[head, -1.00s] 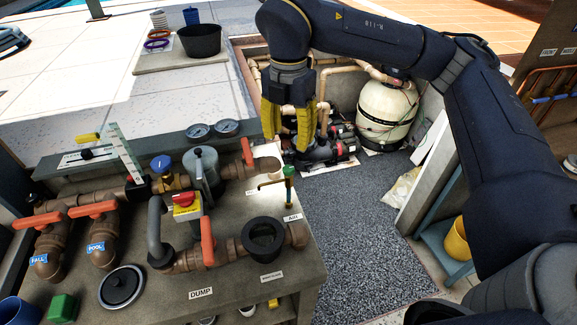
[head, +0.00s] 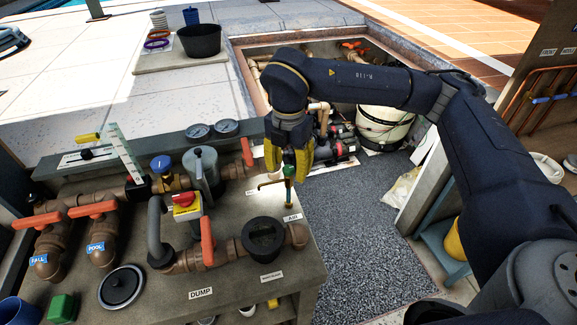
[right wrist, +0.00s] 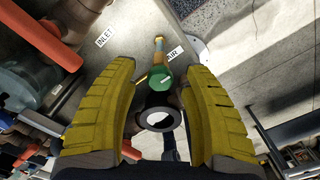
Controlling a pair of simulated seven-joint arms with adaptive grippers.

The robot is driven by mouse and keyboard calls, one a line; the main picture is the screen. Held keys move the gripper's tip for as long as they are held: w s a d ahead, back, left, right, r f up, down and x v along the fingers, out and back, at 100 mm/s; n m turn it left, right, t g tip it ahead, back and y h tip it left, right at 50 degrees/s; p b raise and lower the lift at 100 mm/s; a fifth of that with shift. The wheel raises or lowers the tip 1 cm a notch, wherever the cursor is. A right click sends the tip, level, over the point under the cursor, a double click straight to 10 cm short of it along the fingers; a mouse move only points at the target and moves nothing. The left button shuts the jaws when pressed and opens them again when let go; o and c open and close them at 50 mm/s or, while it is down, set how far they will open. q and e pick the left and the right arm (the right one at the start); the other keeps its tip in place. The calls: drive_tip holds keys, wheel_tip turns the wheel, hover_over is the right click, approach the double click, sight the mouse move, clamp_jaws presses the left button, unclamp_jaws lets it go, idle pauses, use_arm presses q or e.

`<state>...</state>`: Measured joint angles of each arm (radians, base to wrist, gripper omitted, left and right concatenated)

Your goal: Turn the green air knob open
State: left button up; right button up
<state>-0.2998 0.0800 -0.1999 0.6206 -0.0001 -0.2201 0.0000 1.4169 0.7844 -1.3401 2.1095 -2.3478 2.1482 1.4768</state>
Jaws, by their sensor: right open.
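The green air knob (head: 289,171) sits on top of a small upright valve with a thin brass side pipe, near the right edge of the bench, behind the AIR label (head: 292,217). In the right wrist view the green knob (right wrist: 158,80) lies between the yellow fingers, toward their tips. My right gripper (head: 288,172) points down over the knob in the head view. Its fingers are open on both sides of the knob, with gaps showing in the right wrist view (right wrist: 165,85). My left gripper is not in view.
An orange handle (head: 247,152) stands close left of my right gripper. Grey floor (head: 365,235) is open to the right.

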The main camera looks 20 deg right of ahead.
clamp_jaws()
idle(0.3)
drive_tip(key=shift+n, duration=0.3)
drive_tip(key=n, duration=1.5)
drive_tip(key=shift+n, duration=0.4)
drive_tip(key=n, duration=0.5)
idle(0.5)
